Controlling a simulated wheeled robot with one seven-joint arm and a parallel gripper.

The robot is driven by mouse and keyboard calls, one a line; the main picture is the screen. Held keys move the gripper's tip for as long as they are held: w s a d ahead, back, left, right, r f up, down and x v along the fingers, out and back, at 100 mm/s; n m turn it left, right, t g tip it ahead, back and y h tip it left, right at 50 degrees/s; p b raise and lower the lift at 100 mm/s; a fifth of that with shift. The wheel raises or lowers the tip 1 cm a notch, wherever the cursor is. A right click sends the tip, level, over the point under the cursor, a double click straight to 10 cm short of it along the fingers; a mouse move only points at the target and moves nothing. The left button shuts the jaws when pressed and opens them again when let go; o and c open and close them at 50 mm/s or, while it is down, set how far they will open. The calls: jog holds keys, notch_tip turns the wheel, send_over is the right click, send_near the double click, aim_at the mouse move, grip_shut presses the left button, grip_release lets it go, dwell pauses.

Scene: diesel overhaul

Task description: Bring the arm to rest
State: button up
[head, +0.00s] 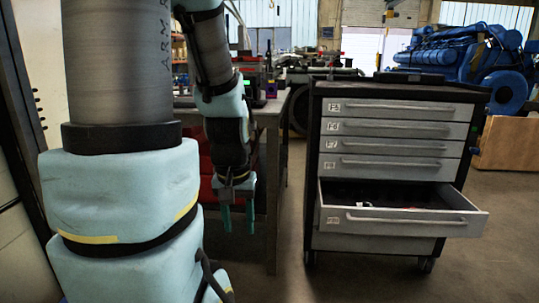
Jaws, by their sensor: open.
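My gripper (238,218) hangs pointing down from my arm, left of the middle of the head view. Its two teal fingers are apart with nothing between them. The gripper is in front of a workbench and to the left of a tool cabinet, apart from the cabinet in the picture. My large arm links fill the left side of the view.
A grey tool cabinet (394,131) stands on castors at right. One lower drawer (398,222) is pulled out, with small items inside. A cluttered workbench (272,108) stands behind my gripper. A blue engine (470,55) is at the back right.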

notch_tip(320, 180, up, 19)
jog(key=p, duration=1.6)
jog(key=shift+p, duration=0.3)
dwell(1.0)
